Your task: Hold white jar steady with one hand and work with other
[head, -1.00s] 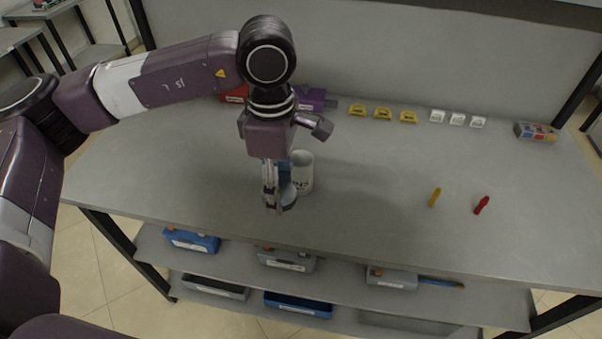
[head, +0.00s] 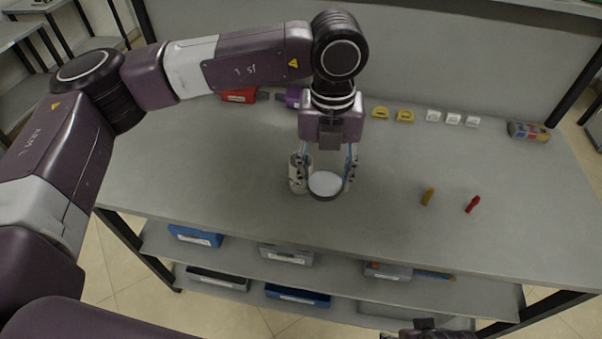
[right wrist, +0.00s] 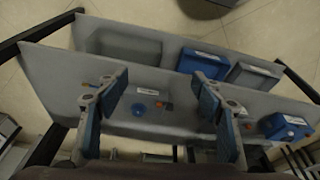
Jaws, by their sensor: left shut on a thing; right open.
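My left gripper (head: 325,182) is shut on a round white-topped piece with a dark rim (head: 325,184), one finger on each side, over the front middle of the table. The white jar (head: 296,184) stands on the table just left of this piece, partly hidden behind the left finger. Whether the jar and the piece touch is unclear. My right gripper is open and empty in the right wrist view (right wrist: 158,100), facing the lower shelves. A dark part at the bottom edge of the head view may belong to my right arm.
The grey table (head: 230,185) is mostly clear. A yellow piece (head: 427,197) and a red piece (head: 472,204) lie to the right. Yellow holders (head: 405,115), white holders (head: 452,118) and a box (head: 529,132) line the back. Bins (head: 297,296) sit on shelves below.

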